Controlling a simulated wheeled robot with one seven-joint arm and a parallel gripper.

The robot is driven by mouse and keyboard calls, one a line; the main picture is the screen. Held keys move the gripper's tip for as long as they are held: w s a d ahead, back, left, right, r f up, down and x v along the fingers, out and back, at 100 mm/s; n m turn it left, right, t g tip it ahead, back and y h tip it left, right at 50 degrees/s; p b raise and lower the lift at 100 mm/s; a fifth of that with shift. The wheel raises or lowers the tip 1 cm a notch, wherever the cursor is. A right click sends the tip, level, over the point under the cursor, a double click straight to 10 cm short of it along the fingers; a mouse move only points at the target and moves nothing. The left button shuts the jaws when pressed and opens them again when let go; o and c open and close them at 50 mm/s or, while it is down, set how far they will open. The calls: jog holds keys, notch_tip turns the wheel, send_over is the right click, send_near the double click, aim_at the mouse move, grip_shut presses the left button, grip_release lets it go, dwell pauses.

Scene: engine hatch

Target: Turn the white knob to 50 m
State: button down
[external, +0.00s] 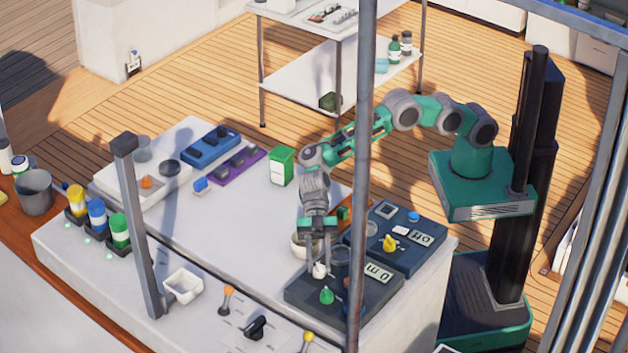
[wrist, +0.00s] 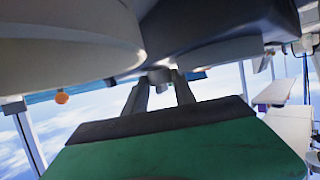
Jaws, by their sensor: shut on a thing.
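The white knob (external: 319,271) stands on a dark grey panel (external: 300,290) at the front right of the white counter. The panel's small display (external: 379,271) appears to read 0 m. My gripper (external: 319,264) points down from above, its fingers shut on the white knob, covering part of it. A green knob (external: 327,296) sits just in front on the same panel. In the wrist view my gripper (wrist: 160,84) shows two fingers closing on a small greyish piece (wrist: 158,75), probably the knob. The knob's pointer and markings cannot be made out.
A dark blue panel (external: 405,260) with a yellow knob (external: 389,243) and display lies behind right. A grey post (external: 362,150) crosses in front. The counter's middle is mostly clear, with a green box (external: 282,166) behind.

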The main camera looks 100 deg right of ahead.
jog(key=m+t+b, duration=0.2)
jog(key=t+b, duration=0.1)
jog(key=shift+s+a+m+h, duration=0.1)
jog(key=shift+s+m+h, duration=0.2)
jog(key=shift+s, duration=0.05)
jog(key=shift+r+m+t+b, duration=0.1)
jog(key=shift+m+t+b, duration=0.4)
jog(key=shift+t, duration=0.1)
jog(key=c, duration=1)
grip_release()
jog(key=shift+c, duration=0.2)
